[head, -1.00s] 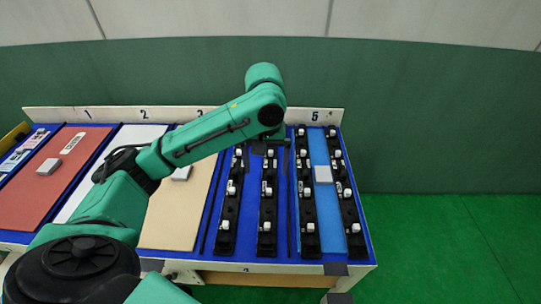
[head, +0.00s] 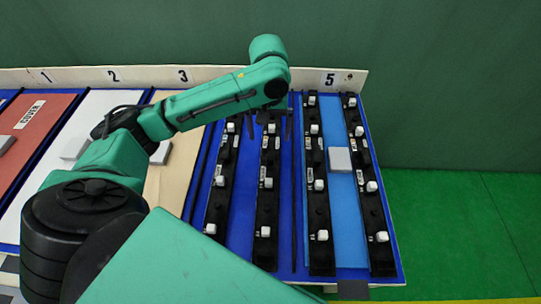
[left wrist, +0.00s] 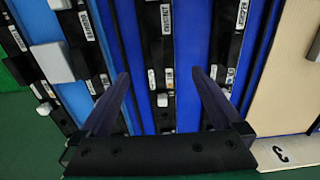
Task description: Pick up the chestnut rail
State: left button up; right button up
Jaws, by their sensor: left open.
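The chestnut rail (head: 267,198) is a long black strip with white clips, lying lengthwise on the blue board. In the left wrist view, the rail (left wrist: 158,55) runs up the middle and its label reads CHESTNUT. My left gripper (head: 271,122) is open and empty at the rail's far part. In the left wrist view its two fingers (left wrist: 163,88) stand on either side of the rail, apart from it. I cannot tell their exact height. The arm hides the rail's far end in the head view. My right gripper is not in view.
Similar black rails lie to the left (head: 219,190) and right (head: 318,205), with another rail (head: 372,190) beyond a light blue strip (head: 342,215). A grey block (head: 340,159) sits on that strip. Cream, white and red panels lie left. Narrow blue gaps separate the rails.

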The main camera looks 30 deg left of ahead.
aim_at(270, 152)
pick_arm(q)
notch_tip(270, 152, down, 10)
jog(key=shift+d+r, duration=0.15)
grip_shut()
